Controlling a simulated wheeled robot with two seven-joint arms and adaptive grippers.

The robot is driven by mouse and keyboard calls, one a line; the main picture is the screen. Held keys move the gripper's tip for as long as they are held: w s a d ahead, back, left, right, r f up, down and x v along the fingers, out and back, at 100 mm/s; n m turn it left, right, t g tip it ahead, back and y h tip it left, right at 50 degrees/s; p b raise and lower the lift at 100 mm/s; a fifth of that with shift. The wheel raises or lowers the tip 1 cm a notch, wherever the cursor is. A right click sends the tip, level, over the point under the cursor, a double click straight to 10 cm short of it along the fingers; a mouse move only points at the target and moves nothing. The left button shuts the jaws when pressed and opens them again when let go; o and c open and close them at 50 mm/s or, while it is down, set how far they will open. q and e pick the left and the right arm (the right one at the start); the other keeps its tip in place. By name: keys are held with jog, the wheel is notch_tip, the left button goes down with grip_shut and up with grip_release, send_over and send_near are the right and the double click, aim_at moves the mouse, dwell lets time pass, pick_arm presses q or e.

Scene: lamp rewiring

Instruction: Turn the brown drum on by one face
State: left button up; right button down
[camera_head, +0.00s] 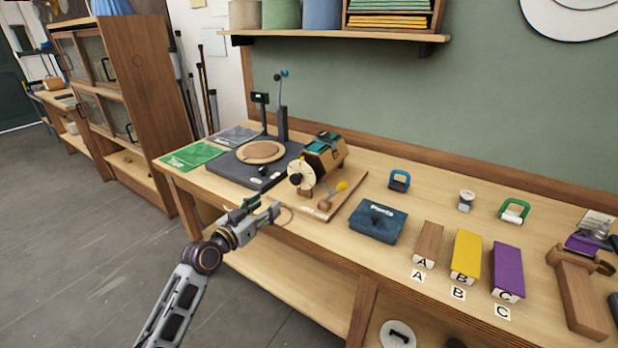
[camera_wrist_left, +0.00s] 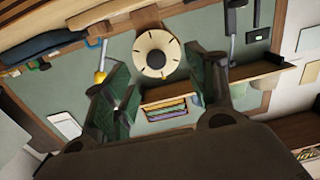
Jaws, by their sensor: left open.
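The brown drum (camera_head: 325,152), with dark teal patches, sits on a wooden base (camera_head: 322,208) on the bench. A cream disc (camera_head: 300,175) with dark marks and a black hub is on its near left end. A yellow knob (camera_head: 342,186) stands to the right of the disc. My left gripper (camera_head: 262,210) is open and empty, in front of and left of the disc, apart from it. In the left wrist view the disc (camera_wrist_left: 155,52) shows ahead between the open fingers, and the yellow knob (camera_wrist_left: 100,77) is beside the left finger. My right gripper is not in view.
A dark turntable stand (camera_head: 250,165) with an upright post is left of the drum. A blue box (camera_head: 378,222) and brown, yellow (camera_head: 466,256) and purple blocks lie to the right. A shelf (camera_head: 340,37) hangs above. The floor left of the bench is clear.

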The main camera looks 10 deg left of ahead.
pick_arm(q)
jog(key=shift+d+r+h, duration=0.15)
jog(key=shift+d+r, duration=0.15)
jog(key=shift+r, duration=0.3)
jog(key=shift+d+r+h, duration=0.15)
jog(key=shift+d+r, duration=0.1)
jog(key=shift+r, duration=0.35)
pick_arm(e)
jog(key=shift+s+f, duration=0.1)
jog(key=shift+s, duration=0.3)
pick_arm(q)
jog(key=shift+w, duration=0.2)
